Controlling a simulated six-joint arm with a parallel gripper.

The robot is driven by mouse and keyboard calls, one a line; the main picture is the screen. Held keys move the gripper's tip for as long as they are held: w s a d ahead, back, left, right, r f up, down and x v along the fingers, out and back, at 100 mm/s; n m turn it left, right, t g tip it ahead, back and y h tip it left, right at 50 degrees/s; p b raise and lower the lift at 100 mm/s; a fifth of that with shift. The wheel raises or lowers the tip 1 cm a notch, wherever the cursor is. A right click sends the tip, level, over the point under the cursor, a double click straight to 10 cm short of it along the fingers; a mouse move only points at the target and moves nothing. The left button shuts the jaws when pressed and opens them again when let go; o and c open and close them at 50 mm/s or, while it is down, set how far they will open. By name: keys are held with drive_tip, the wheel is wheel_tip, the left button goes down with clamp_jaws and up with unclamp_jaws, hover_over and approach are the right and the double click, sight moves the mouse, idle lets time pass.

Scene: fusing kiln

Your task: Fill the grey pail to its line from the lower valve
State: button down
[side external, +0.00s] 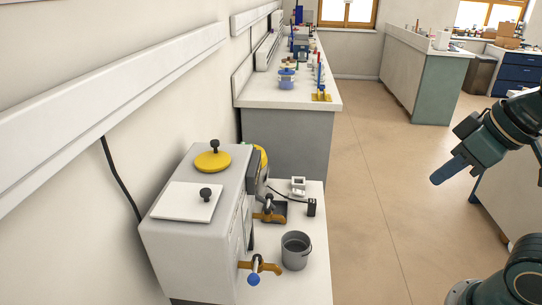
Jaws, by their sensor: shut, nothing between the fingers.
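The grey pail (296,252) stands upright on the white bench top, with its dark interior open. I cannot make out a fill line or any liquid in it. A brass tap with a blue knob (254,279) sticks out of the grey box-shaped unit, just left of the pail. A second brass tap (269,217) with a dark handle sits farther back. The blue-knobbed tap is the lower one in the picture; I cannot tell their true heights. My gripper (437,181) is shut and empty, in the air over the floor, well right of the pail and taps.
The grey unit (160,240) carries a yellow lid (212,161) and a white plate (187,202), both with dark knobs. A small white fixture (298,186) and a black block (312,207) stand behind the pail. Open floor (380,220) lies between my gripper and the bench.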

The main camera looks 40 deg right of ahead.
idle(0.4)
drive_tip(key=c, duration=1.2)
unclamp_jaws()
drive_tip(key=shift+w, duration=0.25)
drive_tip(key=w+a+f+n+g+y, duration=0.1)
drive_tip(key=w+f+y, duration=0.25)
drive_tip(key=w, duration=0.85)
drive_tip(key=w+f+n+y, duration=0.2)
drive_tip(key=w+f, duration=0.2)
drive_tip(key=w, duration=0.8)
drive_tip(key=w+d+f+m+t+y, duration=0.1)
drive_tip(key=w+d+f+y, duration=0.3)
drive_tip(key=w+f, duration=0.5)
drive_tip(key=m+t+y, duration=0.3)
approach(269, 196)
drive_tip(key=s+d, duration=0.2)
drive_tip(key=d, duration=0.1)
drive_tip(key=shift+s+d+f+t, duration=0.1)
drive_tip(key=shift+f+t, duration=0.25)
drive_tip(key=shift+t, duration=0.15)
drive_tip(key=x, duration=1.4)
drive_tip(key=shift+s+f, duration=0.1)
